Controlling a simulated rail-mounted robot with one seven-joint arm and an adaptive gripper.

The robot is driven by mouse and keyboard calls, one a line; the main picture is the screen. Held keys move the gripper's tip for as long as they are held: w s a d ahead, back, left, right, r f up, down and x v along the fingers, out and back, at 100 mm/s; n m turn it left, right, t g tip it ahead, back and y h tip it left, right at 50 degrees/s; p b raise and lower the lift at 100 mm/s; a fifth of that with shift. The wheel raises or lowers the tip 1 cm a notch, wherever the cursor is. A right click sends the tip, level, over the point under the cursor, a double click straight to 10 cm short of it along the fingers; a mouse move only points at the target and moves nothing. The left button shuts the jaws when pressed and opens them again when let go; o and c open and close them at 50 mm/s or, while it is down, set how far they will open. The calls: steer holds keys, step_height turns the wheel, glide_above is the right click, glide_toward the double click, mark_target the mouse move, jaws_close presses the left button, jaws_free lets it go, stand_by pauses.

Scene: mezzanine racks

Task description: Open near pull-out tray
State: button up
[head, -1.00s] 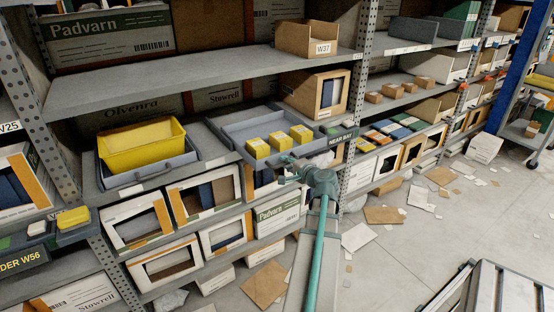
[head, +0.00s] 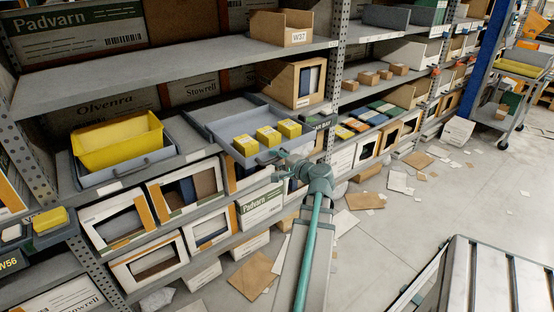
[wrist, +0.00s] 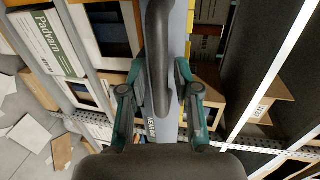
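The near pull-out tray (head: 218,129) is a grey-blue tray on the middle shelf, with three yellow boxes (head: 267,136) in it. Its front sticks out past the shelf edge, so it is at least partly pulled out. My gripper (head: 284,162) is at the tray's front handle. In the wrist view the dark handle (wrist: 158,50) runs between the two fingers of my gripper (wrist: 160,85), which are closed in on it. The exact finger contact is partly hidden by the handle.
A yellow bin (head: 118,143) sits in another grey tray to the left. Open-fronted boxes (head: 190,190) fill the shelf below. Cardboard pieces (head: 252,276) and papers litter the floor. A cart (head: 520,75) stands at the far right, and a slatted metal surface (head: 490,285) at the lower right.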

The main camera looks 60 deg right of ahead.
stand_by(0.3)
steer(key=v, duration=0.7)
steer(key=shift+s, duration=0.2)
steer(key=shift+a, duration=0.1)
